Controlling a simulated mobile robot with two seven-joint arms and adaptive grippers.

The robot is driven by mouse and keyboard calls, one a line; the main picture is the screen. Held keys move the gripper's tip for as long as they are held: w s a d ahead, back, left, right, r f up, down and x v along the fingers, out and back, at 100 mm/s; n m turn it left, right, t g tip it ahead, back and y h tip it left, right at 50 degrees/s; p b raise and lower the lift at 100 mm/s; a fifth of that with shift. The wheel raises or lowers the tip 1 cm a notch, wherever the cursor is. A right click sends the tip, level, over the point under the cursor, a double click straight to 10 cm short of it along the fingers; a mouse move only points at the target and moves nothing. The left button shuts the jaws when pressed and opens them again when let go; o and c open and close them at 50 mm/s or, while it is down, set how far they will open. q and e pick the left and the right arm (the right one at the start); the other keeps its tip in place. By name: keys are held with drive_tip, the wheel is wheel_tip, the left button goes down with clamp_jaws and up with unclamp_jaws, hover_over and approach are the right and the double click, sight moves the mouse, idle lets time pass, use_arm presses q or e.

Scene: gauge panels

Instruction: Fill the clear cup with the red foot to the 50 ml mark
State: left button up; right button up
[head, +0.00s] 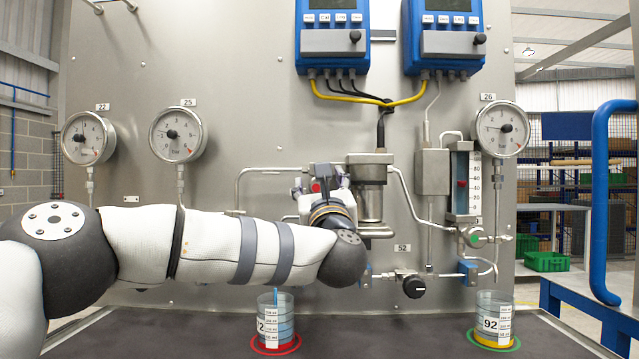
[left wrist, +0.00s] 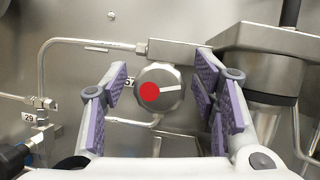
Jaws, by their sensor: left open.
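The clear cup with the red foot (head: 280,330) stands on the dark bench below my left arm. It holds blue-tinted liquid; the exact level against its marks is too small to read. A thin blue line, stream or tube, comes down into it from above. My left gripper (left wrist: 165,92) is open, its purple-padded fingers on either side of a round grey knob (left wrist: 173,80) with a red dot and a white line pointing right. I cannot tell whether the pads touch it. In the head view the gripper (head: 322,180) is at the panel, mostly hidden by my arm.
Another cup (head: 494,310), labelled 92, stands on a green ring at the right. A black knob (head: 414,287), pipes and a vertical flow tube (head: 462,185) are on the panel right of my arm. Dial gauges (head: 88,138) are at the left. The bench between the cups is clear.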

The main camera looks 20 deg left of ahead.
use_arm(q)
drive_tip(key=c, duration=1.2)
drive_tip(key=m+h, duration=0.1)
drive_tip(key=m, duration=0.1)
drive_tip(key=m+t+h, duration=0.1)
drive_tip(key=m, duration=0.1)
drive_tip(key=shift+r+m+h+p, duration=0.2)
drive_tip(key=shift+m+h+p, duration=0.1)
drive_tip(key=shift+p, duration=0.1)
drive_tip(key=shift+o, duration=0.2)
drive_tip(key=shift+w+f+m+t, duration=0.1)
drive_tip(key=shift+f+m+t, duration=0.1)
drive_tip(key=shift+m+t, duration=0.15)
drive_tip(key=o, duration=1.2)
drive_tip(key=shift+c, duration=0.2)
drive_tip(key=v, duration=1.2)
drive_tip(key=shift+r, duration=0.1)
